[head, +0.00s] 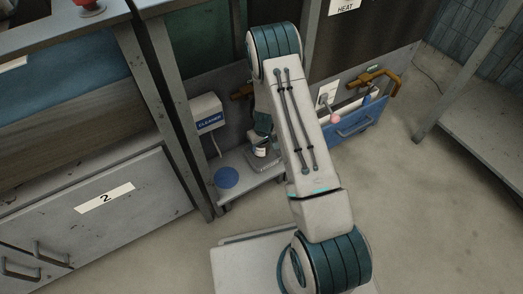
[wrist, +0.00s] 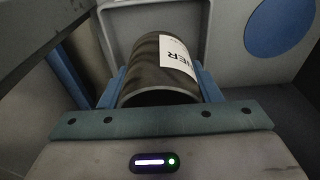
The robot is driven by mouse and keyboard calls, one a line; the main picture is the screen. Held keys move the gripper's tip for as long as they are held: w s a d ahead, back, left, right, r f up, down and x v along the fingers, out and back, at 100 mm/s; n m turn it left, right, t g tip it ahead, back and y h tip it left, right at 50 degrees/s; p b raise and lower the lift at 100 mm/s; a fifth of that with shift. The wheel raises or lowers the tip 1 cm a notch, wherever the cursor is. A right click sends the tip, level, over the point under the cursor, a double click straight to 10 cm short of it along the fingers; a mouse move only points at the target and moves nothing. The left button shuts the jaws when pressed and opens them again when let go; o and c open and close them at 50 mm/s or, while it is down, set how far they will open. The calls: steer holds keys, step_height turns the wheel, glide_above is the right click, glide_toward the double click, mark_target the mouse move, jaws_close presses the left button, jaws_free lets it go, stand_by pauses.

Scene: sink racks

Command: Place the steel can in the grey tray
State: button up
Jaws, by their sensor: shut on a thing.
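The steel can (wrist: 145,65) is a dark metal cylinder with a white label, lying between the two blue fingers of my gripper (wrist: 162,88) in the wrist view. My gripper is shut on it. In the head view the can (head: 261,151) shows partly below my gripper, over the grey tray (head: 268,169); my arm hides part of both. The tray's rim (wrist: 207,28) shows behind the can in the wrist view. I cannot tell whether the can touches the tray.
A blue disc (head: 227,178) lies on the low shelf left of the tray. A white cleaner box (head: 207,112) hangs above it. A blue bin (head: 352,122) and a brass pipe (head: 385,77) are to the right. A shelf post (head: 180,125) stands close on the left.

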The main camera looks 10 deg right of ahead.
mark_target(262, 149)
steer(key=shift+f+b, duration=0.8)
steer(key=shift+f, duration=0.75)
steer(key=shift+f, duration=0.15)
steer(key=o, duration=1)
steer(key=shift+o, duration=0.2)
